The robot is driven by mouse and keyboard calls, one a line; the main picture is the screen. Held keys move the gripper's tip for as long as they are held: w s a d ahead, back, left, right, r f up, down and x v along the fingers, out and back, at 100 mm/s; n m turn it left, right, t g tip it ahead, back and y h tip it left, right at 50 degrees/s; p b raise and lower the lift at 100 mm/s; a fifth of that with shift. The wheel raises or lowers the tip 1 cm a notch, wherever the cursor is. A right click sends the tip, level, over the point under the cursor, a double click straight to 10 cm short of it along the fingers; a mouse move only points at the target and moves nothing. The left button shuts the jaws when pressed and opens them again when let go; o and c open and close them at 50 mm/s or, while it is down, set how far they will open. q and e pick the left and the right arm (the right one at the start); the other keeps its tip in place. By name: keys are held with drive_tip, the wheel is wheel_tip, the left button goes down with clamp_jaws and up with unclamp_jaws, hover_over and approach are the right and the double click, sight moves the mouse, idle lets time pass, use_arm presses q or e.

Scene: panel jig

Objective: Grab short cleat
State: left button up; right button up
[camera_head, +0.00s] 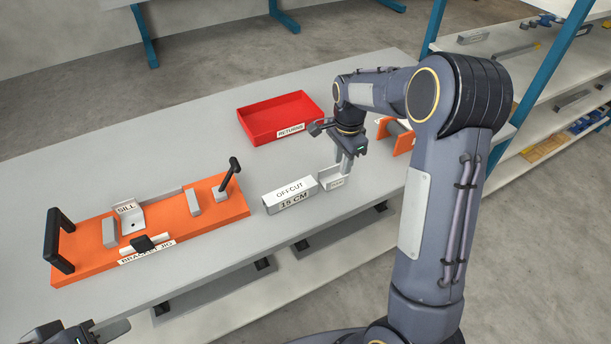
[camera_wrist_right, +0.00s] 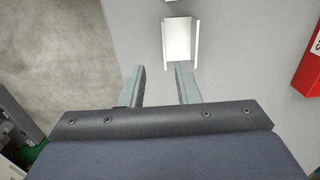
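A short pale-grey channel piece (camera_head: 335,179), taken as the short cleat, sits on the table right of the offcut block; its label is too small to read. It also shows in the right wrist view (camera_wrist_right: 178,38), beyond the fingertips. My right gripper (camera_head: 345,165) points down at the piece's far side. In the right wrist view its two fingers (camera_wrist_right: 161,68) are apart with nothing between them. The right fingertip is close to the piece's near end; I cannot tell whether they touch. My left gripper (camera_head: 80,335) is partly cut off at the bottom left, its fingers unclear.
The offcut block (camera_head: 290,196) marked 15 CM stands just left of the piece. The orange bracket jig (camera_head: 85,262) lies left, with a sill bracket (camera_head: 131,216) on it. A red returns tray (camera_head: 262,131) is behind. An orange holder (camera_head: 403,141) stands right of my gripper.

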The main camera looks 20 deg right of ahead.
sight(338, 179)
drive_tip(key=f, duration=0.5)
drive_tip(key=f+p, duration=0.1)
drive_tip(key=f, duration=0.2)
drive_tip(key=shift+w+a+f, duration=0.15)
drive_tip(key=shift+w+a, duration=0.1)
drive_tip(key=shift+w, duration=0.05)
clamp_jaws()
